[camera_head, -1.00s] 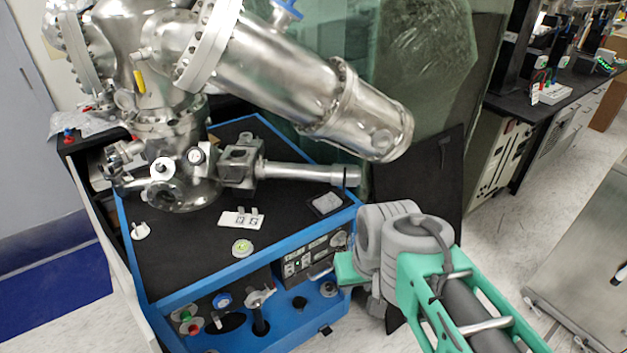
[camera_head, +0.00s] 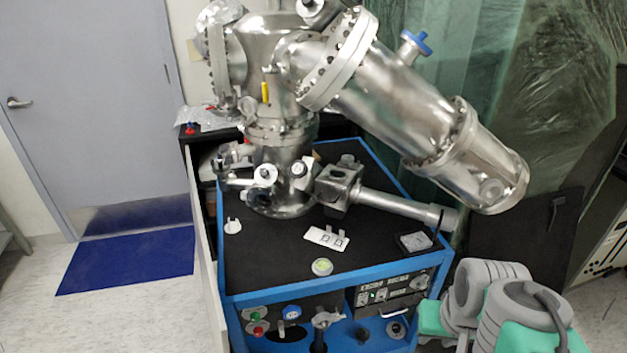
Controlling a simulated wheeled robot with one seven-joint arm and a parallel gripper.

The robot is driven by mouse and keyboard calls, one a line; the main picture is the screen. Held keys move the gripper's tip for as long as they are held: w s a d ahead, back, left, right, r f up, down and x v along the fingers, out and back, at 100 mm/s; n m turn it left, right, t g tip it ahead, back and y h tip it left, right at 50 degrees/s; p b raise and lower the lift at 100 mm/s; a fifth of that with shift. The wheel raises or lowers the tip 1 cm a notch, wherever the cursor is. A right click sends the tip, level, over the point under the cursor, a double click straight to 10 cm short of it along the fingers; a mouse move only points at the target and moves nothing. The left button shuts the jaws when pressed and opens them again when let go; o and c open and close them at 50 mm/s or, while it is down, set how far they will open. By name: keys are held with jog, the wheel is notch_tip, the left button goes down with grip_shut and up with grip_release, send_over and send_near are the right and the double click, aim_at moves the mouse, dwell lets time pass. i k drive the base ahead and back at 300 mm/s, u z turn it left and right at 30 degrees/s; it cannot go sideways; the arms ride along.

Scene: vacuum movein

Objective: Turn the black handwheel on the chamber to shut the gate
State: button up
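The steel vacuum chamber (camera_head: 285,150) stands on a black-topped blue cart. A horizontal steel tube (camera_head: 395,203) runs right from a valve block (camera_head: 336,187) beside the chamber's lower part and ends in a dark grey rim (camera_head: 449,218). I cannot tell for sure whether this dark end is the black handwheel; no other plainly black wheel shows. The gate is not visible. My grey and green arm shows at the lower right, right of the cart and cut off by the frame's bottom edge. I cannot make out my gripper's fingertips.
The cart top (camera_head: 265,247) holds a small white plate (camera_head: 327,237), a round gauge (camera_head: 322,267) and a small framed square (camera_head: 414,242). A large slanted steel cylinder (camera_head: 420,120) with a blue knob (camera_head: 416,42) overhangs the right side. Floor near the blue mat (camera_head: 130,260) is clear.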

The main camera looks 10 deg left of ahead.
aim_at(299, 169)
jog(key=u, duration=0.7)
jog(key=i, duration=0.8)
jog(key=u, duration=1.75)
